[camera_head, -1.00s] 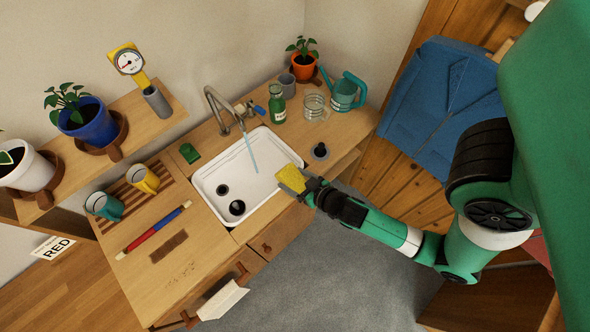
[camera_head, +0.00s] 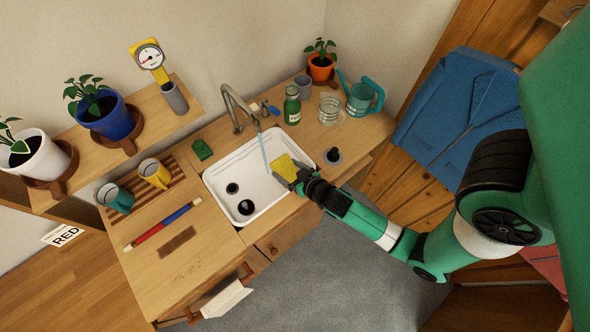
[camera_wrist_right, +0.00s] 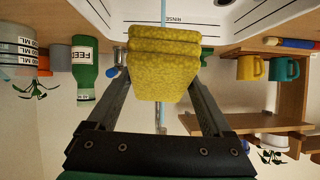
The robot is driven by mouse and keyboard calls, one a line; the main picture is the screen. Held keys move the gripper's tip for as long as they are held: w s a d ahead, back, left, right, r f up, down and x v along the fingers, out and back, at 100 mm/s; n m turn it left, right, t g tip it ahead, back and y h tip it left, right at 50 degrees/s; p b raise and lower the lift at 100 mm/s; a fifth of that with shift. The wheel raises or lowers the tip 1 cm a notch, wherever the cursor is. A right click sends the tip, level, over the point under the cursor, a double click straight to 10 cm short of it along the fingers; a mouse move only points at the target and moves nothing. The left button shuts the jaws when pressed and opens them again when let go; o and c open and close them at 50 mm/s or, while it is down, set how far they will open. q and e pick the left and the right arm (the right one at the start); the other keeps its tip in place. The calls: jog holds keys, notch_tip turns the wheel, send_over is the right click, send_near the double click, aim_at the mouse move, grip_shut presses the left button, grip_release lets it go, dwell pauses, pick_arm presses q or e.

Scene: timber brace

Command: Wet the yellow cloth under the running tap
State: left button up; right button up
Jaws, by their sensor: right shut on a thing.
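The yellow cloth (camera_head: 285,167) is held in my right gripper (camera_head: 299,181) over the right edge of the white sink (camera_head: 222,178). The right wrist view shows the folded yellow cloth (camera_wrist_right: 164,62) gripped between the two fingers. The tap (camera_head: 234,104) is running, and a thin blue stream (camera_head: 264,153) falls into the sink. In the head view the cloth is just right of the stream, close to it; I cannot tell whether they touch. My left gripper is not in view.
A green bottle (camera_head: 292,105), a glass jar (camera_head: 329,109) and a teal watering can (camera_head: 361,99) stand behind the sink on the right. A black stopper (camera_head: 333,156) lies on the right counter. Teal (camera_head: 117,197) and yellow (camera_head: 154,172) mugs stand left of the sink.

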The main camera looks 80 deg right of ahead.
jog(key=w+d+f+b, duration=0.1)
jog(key=w+d+b, duration=0.1)
jog(key=w+d, duration=0.2)
jog(key=shift+w+f, duration=0.3)
jog(key=shift+w, duration=1.1)
